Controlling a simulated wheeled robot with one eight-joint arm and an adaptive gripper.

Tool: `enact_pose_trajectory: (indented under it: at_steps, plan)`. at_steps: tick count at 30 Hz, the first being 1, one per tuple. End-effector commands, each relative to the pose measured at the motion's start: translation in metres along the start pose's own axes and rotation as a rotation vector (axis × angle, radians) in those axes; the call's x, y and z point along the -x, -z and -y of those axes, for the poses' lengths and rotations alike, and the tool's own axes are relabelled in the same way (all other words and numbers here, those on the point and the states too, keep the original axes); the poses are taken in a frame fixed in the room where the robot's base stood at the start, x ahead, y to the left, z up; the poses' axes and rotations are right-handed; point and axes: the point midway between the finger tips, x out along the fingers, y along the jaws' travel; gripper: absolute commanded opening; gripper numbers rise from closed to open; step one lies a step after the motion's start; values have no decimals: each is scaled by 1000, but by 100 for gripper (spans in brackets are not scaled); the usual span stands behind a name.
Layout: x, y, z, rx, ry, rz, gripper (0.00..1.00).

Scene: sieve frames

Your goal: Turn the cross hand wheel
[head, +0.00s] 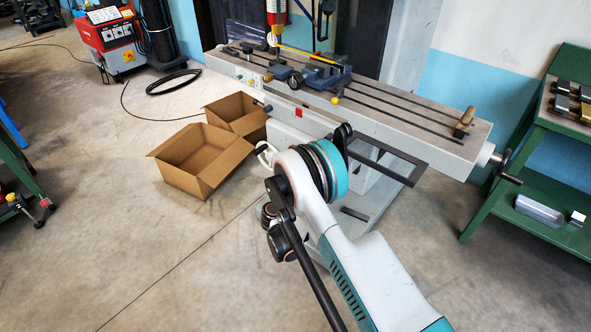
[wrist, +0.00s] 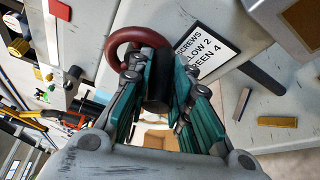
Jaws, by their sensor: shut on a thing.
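In the wrist view, the hand wheel (wrist: 122,42) is a reddish-brown ring, with its lower part hidden behind the fingers. My gripper (wrist: 158,92) has its two teal-padded fingers closed around a dark cylindrical handle (wrist: 157,78) at the wheel. In the head view, my arm's white and teal links hide the gripper and this wheel at the front of the milling machine (head: 300,133).
Two open cardboard boxes (head: 203,160) stand on the floor left of the machine. A green bench (head: 520,150) is at the right. In the wrist view, a printed card (wrist: 205,52) lies beyond the fingers. The floor at front left is clear.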

Motion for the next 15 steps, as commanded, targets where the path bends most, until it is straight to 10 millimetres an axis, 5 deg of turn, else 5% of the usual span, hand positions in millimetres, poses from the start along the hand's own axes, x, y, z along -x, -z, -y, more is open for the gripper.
enact_pose_trajectory:
  at_steps: [15]
  plan:
    - [-1, 4, 3, -120, -55, 3, 0]
